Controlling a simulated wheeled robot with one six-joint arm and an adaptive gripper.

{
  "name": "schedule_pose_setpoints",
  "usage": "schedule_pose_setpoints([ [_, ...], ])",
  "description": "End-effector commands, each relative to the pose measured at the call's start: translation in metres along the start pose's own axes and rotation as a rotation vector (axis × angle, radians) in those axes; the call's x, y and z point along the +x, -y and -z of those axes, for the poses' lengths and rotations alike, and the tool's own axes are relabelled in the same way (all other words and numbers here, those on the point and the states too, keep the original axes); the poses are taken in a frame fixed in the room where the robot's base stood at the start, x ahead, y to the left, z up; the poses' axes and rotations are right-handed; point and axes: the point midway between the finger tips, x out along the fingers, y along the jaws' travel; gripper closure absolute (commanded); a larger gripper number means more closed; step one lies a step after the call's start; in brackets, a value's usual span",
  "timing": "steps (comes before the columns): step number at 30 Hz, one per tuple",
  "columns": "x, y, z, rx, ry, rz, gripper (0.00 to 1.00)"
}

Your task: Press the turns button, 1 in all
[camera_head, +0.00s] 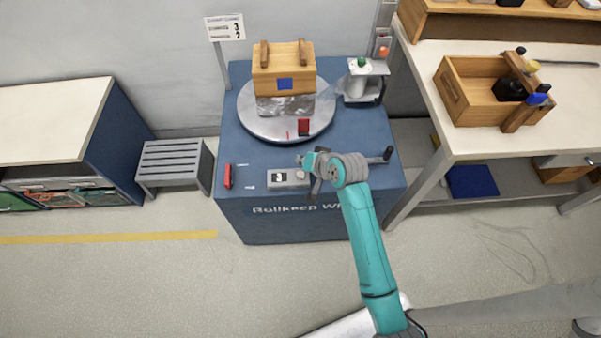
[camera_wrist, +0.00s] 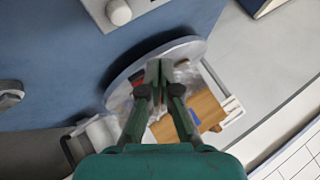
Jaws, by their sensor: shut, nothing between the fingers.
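A small grey control box (camera_head: 288,178) with a dark display sits on the front of the blue machine top, left of my wrist. A pale round button (camera_head: 300,174) is at its right end, close beside my arm. A pale round button (camera_wrist: 118,12) on a grey box also shows at the top left edge of the wrist view. My gripper (camera_wrist: 158,68) is shut and empty, its fingertips together in front of the turntable in that view. In the head view my wrist hangs over the front of the machine, and whether the fingers touch anything cannot be told.
A wooden box (camera_head: 284,58) with a blue square stands on the round turntable (camera_head: 255,118). A sign (camera_head: 225,27) is behind left. A stool (camera_head: 172,160) stands left.

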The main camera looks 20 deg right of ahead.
Motion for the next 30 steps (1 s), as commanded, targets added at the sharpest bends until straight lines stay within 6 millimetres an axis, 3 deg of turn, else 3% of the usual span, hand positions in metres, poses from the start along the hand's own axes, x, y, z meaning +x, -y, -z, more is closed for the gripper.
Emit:
schedule_pose_setpoints([
  [12,0.03,-0.022,-0.021,-0.001,-0.001,0.0,1.0],
  [30,0.034,-0.024,-0.024,0.0,-0.001,0.0,1.0],
])
